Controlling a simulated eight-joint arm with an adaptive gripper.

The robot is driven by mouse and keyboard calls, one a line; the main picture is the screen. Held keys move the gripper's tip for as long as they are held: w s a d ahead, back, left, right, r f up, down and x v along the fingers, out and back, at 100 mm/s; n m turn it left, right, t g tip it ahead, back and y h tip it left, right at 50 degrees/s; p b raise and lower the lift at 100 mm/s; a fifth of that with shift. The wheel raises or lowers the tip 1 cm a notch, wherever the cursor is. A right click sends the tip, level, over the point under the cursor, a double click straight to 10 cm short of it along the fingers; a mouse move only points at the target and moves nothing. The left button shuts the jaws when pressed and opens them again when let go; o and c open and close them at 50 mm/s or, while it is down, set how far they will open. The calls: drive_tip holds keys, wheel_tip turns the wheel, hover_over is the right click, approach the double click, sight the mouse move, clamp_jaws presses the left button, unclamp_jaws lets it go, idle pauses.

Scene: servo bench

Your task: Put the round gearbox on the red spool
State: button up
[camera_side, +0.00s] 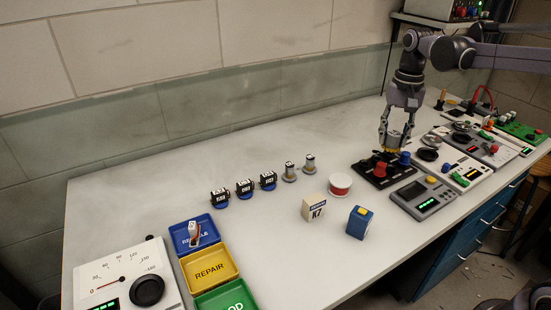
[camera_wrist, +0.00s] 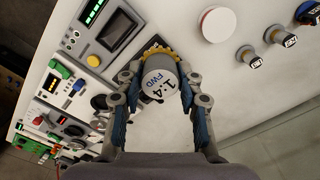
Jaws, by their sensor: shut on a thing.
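The round gearbox, a grey cylinder with a yellow toothed gear and a "1:4 FWD" label (camera_wrist: 158,82), sits between the fingers of my gripper (camera_wrist: 157,76) in the wrist view. My gripper (camera_side: 393,140) is shut on it. In the side view, only the yellow gear of the gearbox (camera_side: 391,151) shows clearly, low between the fingertips, over or behind the black panel; I cannot tell the gap below. The red spool (camera_side: 340,185), with a white top, stands on the bench left of my gripper and apart from it. Its white top (camera_wrist: 219,23) shows in the wrist view.
A black panel with red and blue knobs (camera_side: 372,171) and a grey meter (camera_side: 422,198) are near my gripper. A K7 box (camera_side: 313,208), a blue box (camera_side: 360,222) and two small cylinders (camera_side: 290,172) stand around the spool. Bench behind the spool is clear.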

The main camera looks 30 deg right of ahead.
hover_over(341, 180)
wheel_tip(341, 180, down, 7)
drive_tip(key=shift+r, duration=0.1)
drive_tip(key=shift+f, duration=2.05)
drive_tip(key=shift+f, duration=0.1)
drive_tip(key=o, duration=1.2)
